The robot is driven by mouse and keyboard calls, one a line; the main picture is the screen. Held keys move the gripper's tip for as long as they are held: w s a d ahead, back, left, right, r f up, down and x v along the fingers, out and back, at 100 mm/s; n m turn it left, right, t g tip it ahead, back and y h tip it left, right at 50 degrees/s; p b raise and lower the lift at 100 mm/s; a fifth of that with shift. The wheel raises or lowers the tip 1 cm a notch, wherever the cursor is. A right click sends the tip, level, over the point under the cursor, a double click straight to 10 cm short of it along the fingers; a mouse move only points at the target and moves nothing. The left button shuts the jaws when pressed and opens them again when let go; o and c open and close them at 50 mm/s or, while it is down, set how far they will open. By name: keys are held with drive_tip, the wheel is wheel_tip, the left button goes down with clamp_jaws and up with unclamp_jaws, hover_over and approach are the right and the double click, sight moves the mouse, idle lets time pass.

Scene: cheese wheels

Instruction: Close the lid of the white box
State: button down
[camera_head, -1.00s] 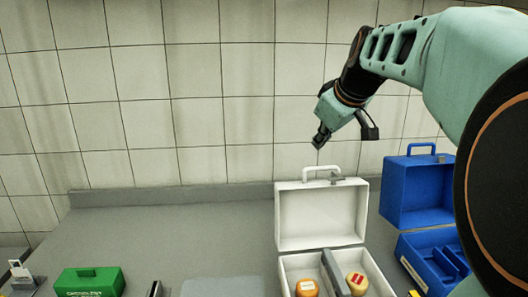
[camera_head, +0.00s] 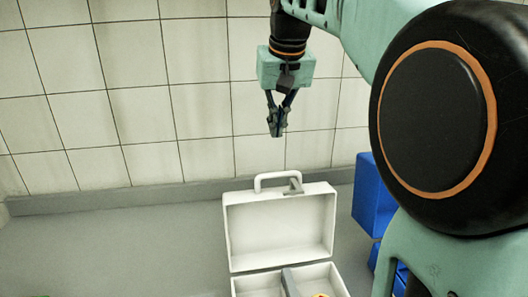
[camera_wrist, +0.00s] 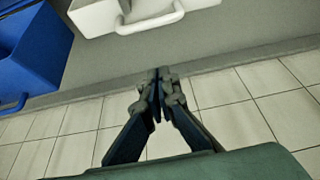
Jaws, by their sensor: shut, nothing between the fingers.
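The white box (camera_head: 241,284) stands open on the counter in the head view, its bottom partly cut off by the frame edge. Its white lid (camera_head: 281,228) stands upright at the back, with a handle (camera_head: 277,176) on its top edge. The lid's handle side also shows at the top of the wrist view (camera_wrist: 128,14). My gripper (camera_head: 277,134) is shut and empty, pointing down above the lid and apart from it. In the wrist view the fingertips (camera_wrist: 158,76) are together over the counter's back edge, close to the wall.
A blue box (camera_head: 372,197) stands right of the white box, partly hidden by my arm; it also shows in the wrist view (camera_wrist: 30,50). A tiled wall (camera_head: 120,90) rises behind the counter.

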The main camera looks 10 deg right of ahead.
drive_tip(key=shift+s+f, duration=0.15)
drive_tip(key=shift+f, duration=2.2)
drive_tip(key=shift+s+f, duration=0.15)
drive_tip(key=shift+f, duration=2.15)
